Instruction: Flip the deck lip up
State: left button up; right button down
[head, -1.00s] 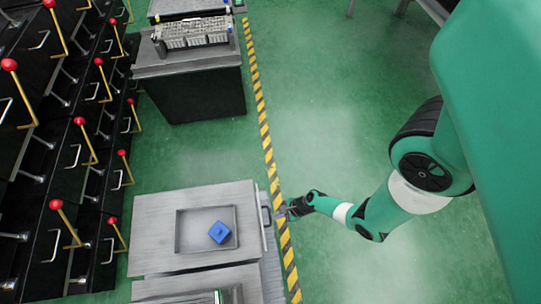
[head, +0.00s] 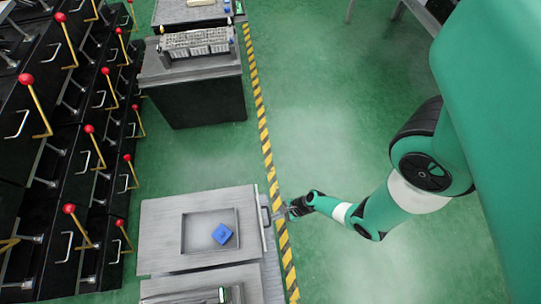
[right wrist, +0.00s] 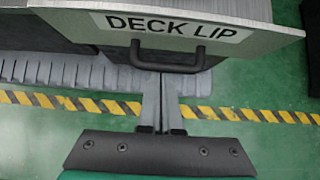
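The deck lip (right wrist: 180,24) is a grey metal plate with a white "DECK LIP" label and a dark bar handle (right wrist: 168,68) below the label. In the head view the handle (head: 265,213) sits at the right edge of the grey workbench (head: 160,240). My right gripper (right wrist: 160,85) has its two fingers together, with only a thin line between them. Its tips reach the middle of the handle from below; I cannot tell whether they touch it. In the head view the right gripper (head: 291,211) is beside the handle. My left gripper is not in view.
A blue block (head: 222,234) lies in a shallow tray (head: 184,238) on the bench. Black cabinets with red-knobbed levers (head: 70,209) stand at left. Another bench (head: 200,100) stands farther back. Green floor right of the yellow-black stripe (head: 262,120) is open.

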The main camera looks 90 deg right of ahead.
notch_tip(320, 180, down, 4)
jog(key=b, duration=0.4)
jog(key=p+v, duration=1)
jog(key=p, duration=0.1)
jog(key=shift+s, duration=0.45)
jog(key=shift+r, duration=0.1)
